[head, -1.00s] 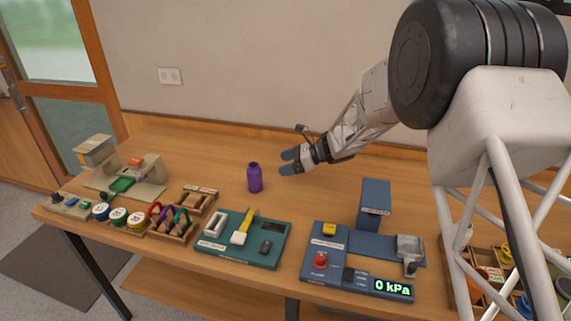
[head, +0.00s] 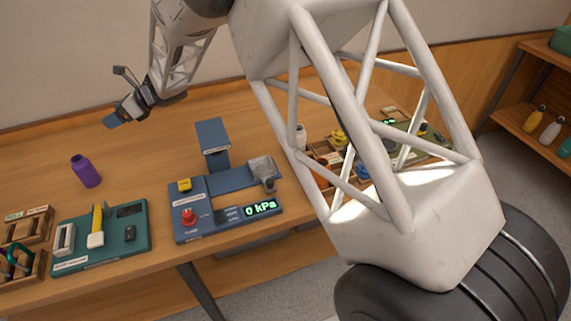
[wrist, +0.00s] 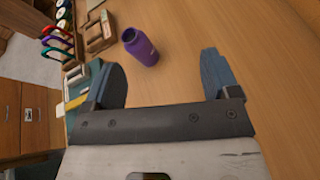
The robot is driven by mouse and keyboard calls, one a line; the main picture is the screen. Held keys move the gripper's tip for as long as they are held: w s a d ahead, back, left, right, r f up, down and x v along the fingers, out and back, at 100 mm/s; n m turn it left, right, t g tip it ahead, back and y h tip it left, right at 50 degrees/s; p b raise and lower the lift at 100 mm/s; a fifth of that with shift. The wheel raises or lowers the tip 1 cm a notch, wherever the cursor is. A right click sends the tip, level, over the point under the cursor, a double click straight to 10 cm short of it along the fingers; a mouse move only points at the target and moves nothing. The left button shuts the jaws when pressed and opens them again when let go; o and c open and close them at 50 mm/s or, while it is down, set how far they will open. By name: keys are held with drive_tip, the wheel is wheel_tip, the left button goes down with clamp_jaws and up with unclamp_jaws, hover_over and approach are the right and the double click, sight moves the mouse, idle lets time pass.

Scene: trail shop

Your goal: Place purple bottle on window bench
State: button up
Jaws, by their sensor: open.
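The purple bottle (head: 86,171) stands upright on the wooden table (head: 135,177), at the left in the head view. It also shows in the wrist view (wrist: 140,47), beyond and between my two blue fingers, nearer the left one. My gripper (head: 111,121) is above the table, to the right of the bottle and farther back. In the wrist view my gripper (wrist: 165,75) is open, with nothing between its fingers and the bottle apart from them. I cannot make out a window bench in these frames.
A green tool board (head: 75,235) and a blue gauge station (head: 215,212) reading 0 kPa stand along the front edge. A wooden rack (head: 25,226) is at far left. Shelves with bottles (head: 545,110) are at the right. The table around the purple bottle is clear.

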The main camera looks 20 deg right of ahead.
drive_tip(key=d+r+m+t+h, duration=0.3)
drive_tip(key=d+r+m+t, duration=0.3)
drive_tip(key=d+r+m, duration=0.25)
drive_tip(key=s+d+r+m+t+h, duration=0.2)
drive_tip(key=s+d+r+m+h, duration=0.25)
drive_tip(key=d+m, duration=0.45)
drive_tip(key=s+d+r+m+t+h, duration=0.1)
drive_tip(key=s+d+r+m+h, duration=0.3)
drive_tip(key=d+m, duration=0.6)
drive_tip(key=s+d+m+g+h, duration=0.25)
drive_tip(key=s+d+m, duration=0.5)
drive_tip(key=s, duration=0.45)
drive_tip(key=s+d+f+m+g, duration=0.1)
drive_tip(key=s+f+m+g, duration=0.2)
drive_tip(key=s+m, duration=0.4)
drive_tip(key=s+d+f+m+g, duration=0.1)
drive_tip(key=s+f+m+g, duration=0.2)
drive_tip(key=s+m, duration=0.5)
drive_tip(key=s+f, duration=0.1)
drive_tip(key=s, duration=1.1)
drive_tip(key=shift+s+y, duration=0.3)
drive_tip(key=shift+s, duration=0.1)
